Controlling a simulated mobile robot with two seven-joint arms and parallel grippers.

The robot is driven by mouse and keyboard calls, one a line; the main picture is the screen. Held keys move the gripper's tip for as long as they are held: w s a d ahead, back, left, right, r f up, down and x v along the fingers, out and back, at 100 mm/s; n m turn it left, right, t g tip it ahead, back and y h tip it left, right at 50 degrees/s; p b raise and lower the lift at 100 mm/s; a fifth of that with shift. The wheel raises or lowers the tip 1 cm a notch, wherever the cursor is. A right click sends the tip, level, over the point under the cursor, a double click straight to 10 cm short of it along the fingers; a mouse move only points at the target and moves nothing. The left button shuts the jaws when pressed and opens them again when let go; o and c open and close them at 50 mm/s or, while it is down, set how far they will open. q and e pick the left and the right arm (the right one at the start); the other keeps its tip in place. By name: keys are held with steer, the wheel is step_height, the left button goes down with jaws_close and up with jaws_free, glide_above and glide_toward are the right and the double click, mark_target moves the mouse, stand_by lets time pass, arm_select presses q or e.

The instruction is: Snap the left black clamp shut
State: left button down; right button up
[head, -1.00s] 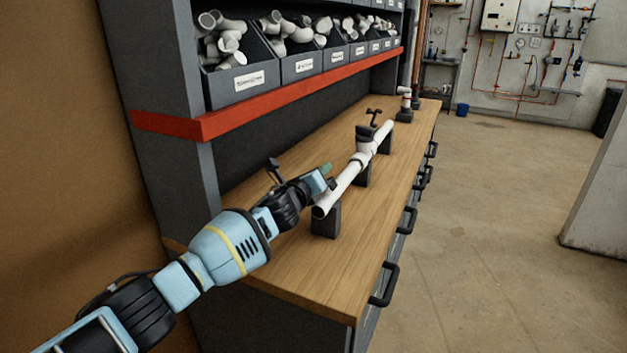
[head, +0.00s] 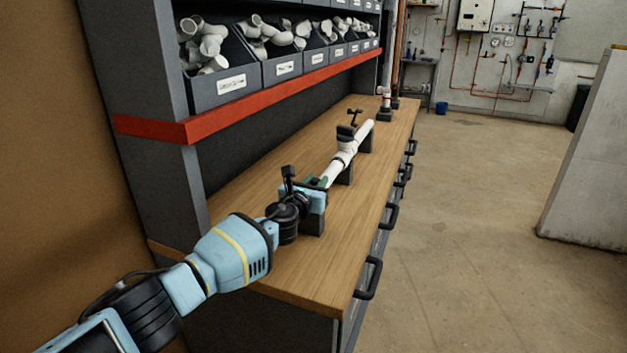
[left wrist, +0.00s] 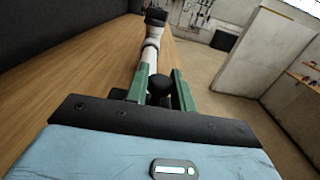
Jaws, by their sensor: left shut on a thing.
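My left gripper (head: 322,184) is at the near end of the white pipe (head: 333,174) on the workbench. In the left wrist view, its green fingers (left wrist: 160,90) stand on either side of a rounded black part, seemingly the left black clamp (left wrist: 160,84), and are shut on it. The contact itself and the clamp's lower part are hidden. The pipe (left wrist: 145,72) runs away just beyond the fingers. Another black clamp (head: 345,132) stands up at the pipe's middle fitting. My right gripper is not in view.
The wooden bench (head: 285,262) is clear in front of the pipe. Black supports (head: 344,173) hold the pipe above it. Shelf bins (head: 222,88) of white fittings stand above a red shelf edge (head: 270,90). Drawer handles (head: 368,280) stick out at the bench front.

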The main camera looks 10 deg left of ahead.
mark_target(314, 182)
arm_select(q)
steer(key=shift+f, duration=0.1)
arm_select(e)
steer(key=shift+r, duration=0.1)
arm_select(q)
steer(key=c, duration=1.2)
jaws_free()
steer(key=shift+d, duration=0.1)
steer(key=shift+c, duration=0.2)
steer(key=shift+s+r+p, duration=0.25)
steer(key=shift+s+p, duration=0.1)
steer(key=shift+s, duration=0.2)
steer(key=s+p, duration=0.1)
steer(key=s, duration=0.1)
steer(key=s+a+p, duration=0.1)
steer(key=s, duration=0.2)
steer(key=shift+s+r, duration=0.1)
steer(key=shift+s, duration=0.05)
steer(key=shift+s+a+f+p, duration=0.1)
steer(key=shift+s+f+p, duration=0.3)
steer(key=shift+s, duration=0.3)
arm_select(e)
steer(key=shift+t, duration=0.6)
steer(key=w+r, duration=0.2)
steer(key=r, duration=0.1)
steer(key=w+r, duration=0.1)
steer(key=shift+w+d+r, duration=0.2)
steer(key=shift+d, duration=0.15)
